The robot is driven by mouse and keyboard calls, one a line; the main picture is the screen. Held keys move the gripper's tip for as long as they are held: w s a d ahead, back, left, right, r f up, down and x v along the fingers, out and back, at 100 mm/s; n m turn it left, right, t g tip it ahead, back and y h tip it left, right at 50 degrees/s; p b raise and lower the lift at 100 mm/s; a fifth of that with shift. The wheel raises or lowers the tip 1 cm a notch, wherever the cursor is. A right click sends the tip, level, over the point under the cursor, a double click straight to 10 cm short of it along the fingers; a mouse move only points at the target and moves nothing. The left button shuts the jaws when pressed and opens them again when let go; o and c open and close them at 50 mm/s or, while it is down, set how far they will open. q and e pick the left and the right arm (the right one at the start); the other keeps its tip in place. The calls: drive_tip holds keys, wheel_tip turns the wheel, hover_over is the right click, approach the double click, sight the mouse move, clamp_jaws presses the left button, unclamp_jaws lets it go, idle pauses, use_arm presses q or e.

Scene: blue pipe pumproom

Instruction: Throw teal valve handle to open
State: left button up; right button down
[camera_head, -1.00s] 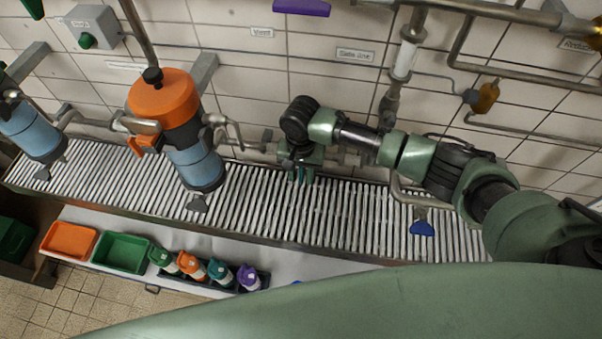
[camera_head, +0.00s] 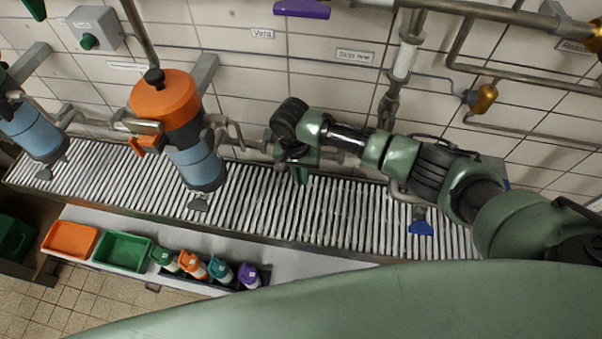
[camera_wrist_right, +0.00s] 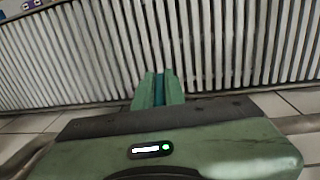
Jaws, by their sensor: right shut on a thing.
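The teal valve handle (camera_wrist_right: 159,88) shows as a narrow teal strip between the green fingers of my right gripper (camera_wrist_right: 158,82) in the wrist view. The fingers are shut on it, and they hide most of it. In the head view my right gripper (camera_head: 300,174) points down in front of the wall pipe, above the slatted grating. The handle cannot be made out clearly there, because my wrist and gripper cover it. My left gripper is not in view.
An orange-topped blue canister (camera_head: 180,125) stands left of my right gripper. A blue handle (camera_head: 420,228) hangs to the right and a purple handle (camera_head: 302,9) is above. Bottles (camera_head: 220,270) and orange (camera_head: 70,240) and green (camera_head: 121,252) trays sit on the front shelf.

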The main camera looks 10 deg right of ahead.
drive_tip(key=shift+g+h, duration=0.3)
drive_tip(key=shift+h, duration=0.3)
drive_tip(key=shift+f+g+h, duration=0.1)
drive_tip(key=shift+g+h, duration=0.2)
drive_tip(key=shift+h, duration=0.3)
drive_tip(key=h+b, duration=0.2)
drive_tip(key=shift+g+b, duration=0.4)
drive_tip(key=shift+h+b, duration=0.4)
drive_tip(key=shift+d, duration=0.1)
drive_tip(key=c, duration=1.5)
unclamp_jaws()
